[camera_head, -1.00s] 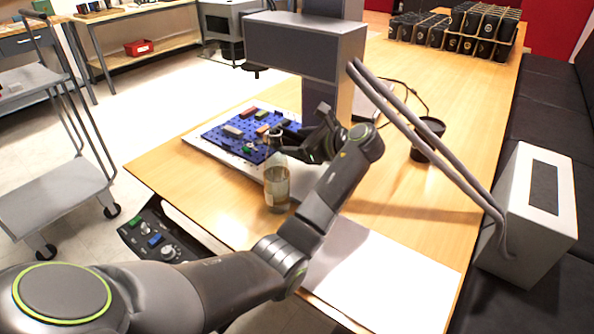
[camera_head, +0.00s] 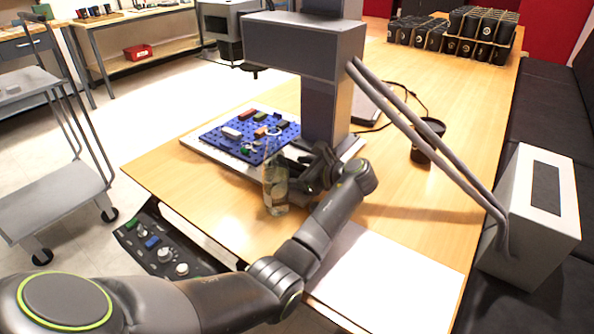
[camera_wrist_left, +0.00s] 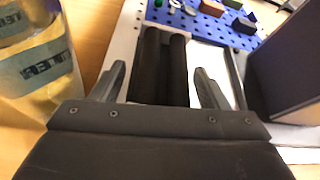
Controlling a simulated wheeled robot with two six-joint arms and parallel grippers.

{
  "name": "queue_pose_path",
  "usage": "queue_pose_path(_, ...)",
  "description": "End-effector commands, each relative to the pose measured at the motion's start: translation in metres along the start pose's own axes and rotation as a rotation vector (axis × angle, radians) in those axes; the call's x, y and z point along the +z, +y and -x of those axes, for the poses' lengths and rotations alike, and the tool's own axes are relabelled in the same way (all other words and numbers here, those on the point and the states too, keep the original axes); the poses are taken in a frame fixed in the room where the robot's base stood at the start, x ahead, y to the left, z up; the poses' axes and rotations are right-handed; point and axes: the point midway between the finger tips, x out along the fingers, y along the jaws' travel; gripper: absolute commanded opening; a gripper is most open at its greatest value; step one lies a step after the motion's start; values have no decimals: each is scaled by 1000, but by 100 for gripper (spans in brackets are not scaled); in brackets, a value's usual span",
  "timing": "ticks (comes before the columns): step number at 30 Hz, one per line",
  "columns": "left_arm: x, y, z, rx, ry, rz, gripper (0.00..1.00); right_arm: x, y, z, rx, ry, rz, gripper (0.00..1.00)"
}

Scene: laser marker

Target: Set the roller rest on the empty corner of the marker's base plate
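The roller rest (camera_wrist_left: 163,62), two dark parallel rollers, lies between the fingers of my left gripper (camera_wrist_left: 158,70) in the left wrist view. The fingers are apart, with a light gap showing on each side of the rollers. The rest appears to sit on the white base plate (camera_wrist_left: 128,38), beside the blue pegboard (camera_wrist_left: 222,28). In the head view my left gripper (camera_head: 290,162) is low at the near side of the plate (camera_head: 222,160), by the marker's column (camera_head: 325,110), and largely hides the rest. My right gripper is not in view.
Several small blocks lie on the pegboard. A dark cup (camera_head: 428,142) and a white sheet (camera_head: 385,280) are to the right.

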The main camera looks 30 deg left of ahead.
Motion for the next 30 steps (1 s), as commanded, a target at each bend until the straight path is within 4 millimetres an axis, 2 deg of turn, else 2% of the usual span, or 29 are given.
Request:
queue_pose_path(3,0,0,0,0,0,0,81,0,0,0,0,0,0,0)
queue_pose_path(11,1,0,1,-1,-1,0,81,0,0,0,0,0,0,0)
queue_pose_path(14,1,-1,9,-3,1,0,81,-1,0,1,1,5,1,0)
queue_pose_path(17,1,-1,25,-4,2,0,81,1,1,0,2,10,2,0)
queue_pose_path(24,1,-1,77,-4,3,0,81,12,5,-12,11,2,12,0)
queue_pose_path(30,1,-1,109,-3,0,0,81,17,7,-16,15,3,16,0)
